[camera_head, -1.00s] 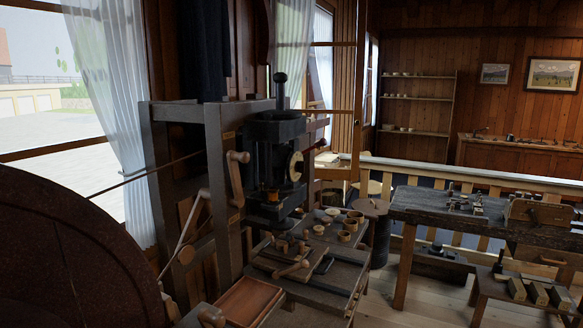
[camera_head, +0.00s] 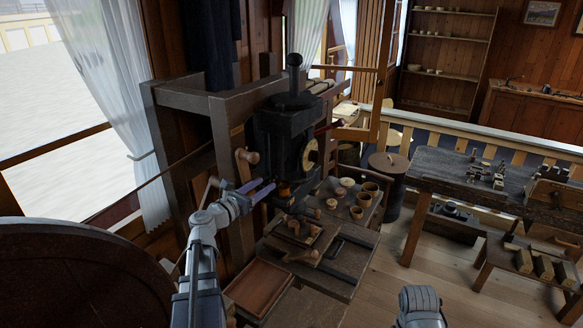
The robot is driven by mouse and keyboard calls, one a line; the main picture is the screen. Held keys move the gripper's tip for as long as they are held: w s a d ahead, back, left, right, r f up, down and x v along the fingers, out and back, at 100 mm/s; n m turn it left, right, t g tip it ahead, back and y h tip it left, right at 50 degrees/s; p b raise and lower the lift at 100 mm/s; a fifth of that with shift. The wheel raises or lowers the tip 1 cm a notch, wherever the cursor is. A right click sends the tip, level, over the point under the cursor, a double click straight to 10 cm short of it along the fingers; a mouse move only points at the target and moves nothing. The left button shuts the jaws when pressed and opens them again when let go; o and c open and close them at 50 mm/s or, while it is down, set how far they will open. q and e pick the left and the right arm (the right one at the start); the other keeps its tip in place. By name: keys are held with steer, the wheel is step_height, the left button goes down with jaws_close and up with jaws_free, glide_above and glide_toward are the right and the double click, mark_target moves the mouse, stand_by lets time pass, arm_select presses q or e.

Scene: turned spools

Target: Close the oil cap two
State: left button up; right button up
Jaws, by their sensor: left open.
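My left gripper (camera_head: 261,190) reaches in from the left, its purple fingers open in front of the dark lathe-like machine (camera_head: 284,125). The fingertips are close to a small amber-brown part (camera_head: 284,188) low on the machine; I cannot tell whether they touch it. A pale brass-coloured ring (camera_head: 310,154) sits on the machine's right face.
A wooden bench (camera_head: 330,275) below the machine bears a carved wooden fixture (camera_head: 299,243) and several small wooden cups (camera_head: 357,212). A shallow wooden tray (camera_head: 262,287) lies at its left. A wooden crank handle (camera_head: 247,156) sticks out near my left gripper.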

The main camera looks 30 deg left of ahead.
mark_target(278, 182)
arm_select(q)
steer(key=shift+w+d, duration=0.25)
steer(key=shift+w, duration=1)
steer(key=shift+w+d, duration=0.25)
steer(key=shift+w, duration=1.05)
steer(key=shift+w+d, duration=0.25)
steer(key=shift+w, duration=1)
jaws_close()
